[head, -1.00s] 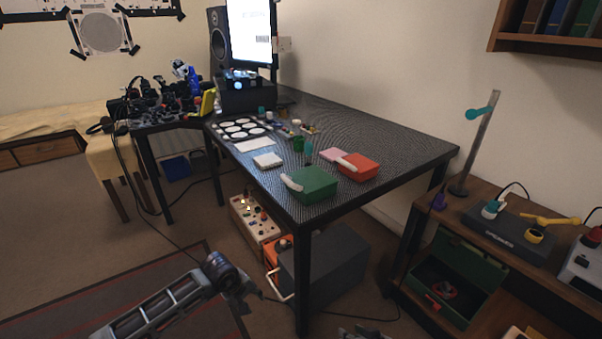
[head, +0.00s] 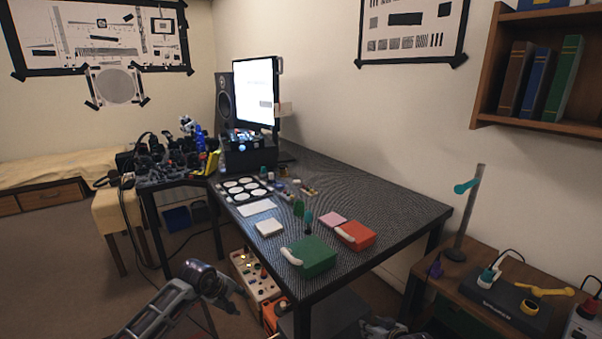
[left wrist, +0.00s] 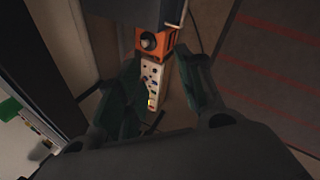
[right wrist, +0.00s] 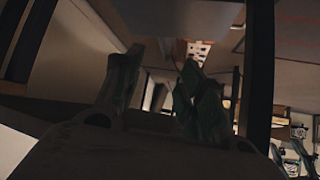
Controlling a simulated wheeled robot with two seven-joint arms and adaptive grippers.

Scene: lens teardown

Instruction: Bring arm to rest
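My left gripper (head: 236,293) is low in the head view, left of the dark table's near corner. In the left wrist view its two fingers (left wrist: 160,82) stand apart with nothing between them. My right gripper (head: 385,328) shows only in part at the bottom edge of the head view, below the table's near right side. In the right wrist view its fingers (right wrist: 158,75) are dark but apart, with no object seen between them. Neither gripper visibly touches anything.
The dark table (head: 385,205) carries a green box (head: 313,258), a red box (head: 355,236) and a monitor (head: 253,92). A component panel (head: 258,275) stands under it, near my left gripper. A wooden bench (head: 470,262) is at right. Floor at left is open.

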